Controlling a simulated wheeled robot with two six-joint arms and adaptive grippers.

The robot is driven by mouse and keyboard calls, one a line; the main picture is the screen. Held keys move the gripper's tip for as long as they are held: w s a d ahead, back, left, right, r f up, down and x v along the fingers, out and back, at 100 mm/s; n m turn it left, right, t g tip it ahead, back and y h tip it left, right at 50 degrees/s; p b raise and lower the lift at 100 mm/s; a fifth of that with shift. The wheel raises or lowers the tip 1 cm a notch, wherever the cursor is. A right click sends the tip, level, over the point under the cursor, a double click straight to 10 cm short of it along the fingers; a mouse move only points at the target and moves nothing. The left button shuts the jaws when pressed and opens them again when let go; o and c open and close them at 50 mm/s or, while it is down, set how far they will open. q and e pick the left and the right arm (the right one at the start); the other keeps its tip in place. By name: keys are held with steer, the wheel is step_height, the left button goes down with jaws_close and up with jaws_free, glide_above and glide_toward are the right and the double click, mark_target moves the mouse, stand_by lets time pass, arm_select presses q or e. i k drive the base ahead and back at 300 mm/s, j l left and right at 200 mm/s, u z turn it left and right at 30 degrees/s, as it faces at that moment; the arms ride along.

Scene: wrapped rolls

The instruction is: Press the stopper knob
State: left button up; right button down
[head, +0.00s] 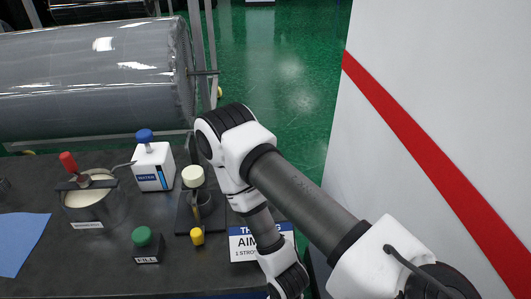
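No knob in the head view carries a readable "stopper" label. A cream round knob (193,176) tops a dark stand (187,215) on the dark table. A small yellow knob (197,236) sits at the stand's front. A green knob (142,236) sits on a black block labelled FILL (147,256), left of the yellow one. My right arm reaches in from the lower right, bends beside the stand, and runs down to the bottom edge. Its gripper is out of frame. My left gripper is not in view.
A white bottle with a blue cap (153,165) and a metal pot with a red-handled part (88,200) stand on the table (80,268). A blue sheet (20,240) lies left. A sign (262,243) is partly behind my arm. A large wrapped roll (90,85) lies behind.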

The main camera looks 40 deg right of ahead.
mark_target(197, 233)
steer(key=z, duration=0.7)
steer(key=k+j, duration=0.15)
steer(key=j, duration=0.15)
steer(key=k+j, duration=0.2)
steer(key=i+l, duration=0.35)
steer(key=l, duration=0.15)
